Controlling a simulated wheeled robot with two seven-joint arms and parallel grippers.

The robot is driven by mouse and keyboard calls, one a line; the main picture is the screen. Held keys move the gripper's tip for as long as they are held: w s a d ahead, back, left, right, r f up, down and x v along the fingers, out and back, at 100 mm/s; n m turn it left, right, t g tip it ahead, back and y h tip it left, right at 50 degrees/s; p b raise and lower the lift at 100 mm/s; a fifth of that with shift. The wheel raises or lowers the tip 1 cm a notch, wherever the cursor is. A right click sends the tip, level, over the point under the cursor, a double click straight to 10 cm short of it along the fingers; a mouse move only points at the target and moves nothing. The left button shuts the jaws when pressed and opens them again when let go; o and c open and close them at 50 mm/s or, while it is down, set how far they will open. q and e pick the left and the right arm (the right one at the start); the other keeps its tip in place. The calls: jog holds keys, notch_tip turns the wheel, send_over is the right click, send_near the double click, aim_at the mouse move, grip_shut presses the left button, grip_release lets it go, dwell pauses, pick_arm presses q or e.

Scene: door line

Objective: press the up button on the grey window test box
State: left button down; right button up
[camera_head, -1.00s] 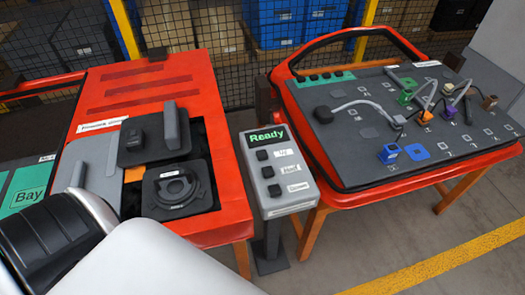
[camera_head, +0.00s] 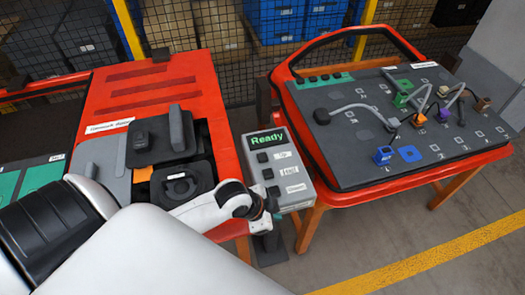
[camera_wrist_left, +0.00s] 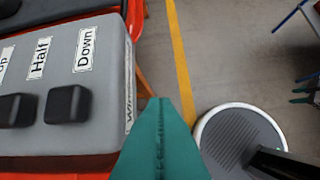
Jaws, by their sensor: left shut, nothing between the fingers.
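The grey window test box (camera_head: 278,165) stands on a post between the two red tables, its green display reading "Ready". It has a column of dark buttons; the top one (camera_head: 262,157) is beside the "Up" label. My left gripper (camera_head: 272,212) is at the box's lower end, its tips hard to see there. In the left wrist view its teal fingers (camera_wrist_left: 160,105) are shut and empty, beside the box (camera_wrist_left: 100,75) near the "Down" end. That view shows the "Half" button (camera_wrist_left: 15,110) and "Down" button (camera_wrist_left: 68,104); the up button is outside it. Small teal fingers (camera_wrist_left: 303,92), apparently my right gripper's, show at the right edge.
The left red table (camera_head: 150,85) carries black fixtures close to my left forearm. The right red table (camera_head: 420,165) holds a grey board with cables and coloured connectors. Clear floor with a yellow line (camera_head: 420,255) lies in front.

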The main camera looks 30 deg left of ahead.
pick_arm(q)
jog(key=w+a+r+m, duration=0.1)
jog(key=w, duration=0.1)
jog(key=w+a+r+m+h, duration=0.1)
jog(key=w+a+m, duration=0.1)
jog(key=w, duration=0.1)
jog(key=w+a+r+m, duration=0.1)
jog(key=w+a+r, duration=0.1)
jog(key=w, duration=0.1)
jog(key=shift+a+m+t+h, duration=0.2)
jog(key=shift+m+t+h, duration=0.1)
jog(key=shift+m+t, duration=0.1)
notch_tip(320, 180, up, 8)
jog(key=m+t, duration=0.2)
send_over(259, 157)
jog(key=shift+s+f, duration=0.1)
jog(key=shift+f, duration=0.15)
jog(key=shift+f, duration=0.1)
notch_tip(259, 157, down, 9)
jog(key=b, duration=0.6)
jog(key=shift+b, duration=0.3)
jog(key=shift+f, duration=0.25)
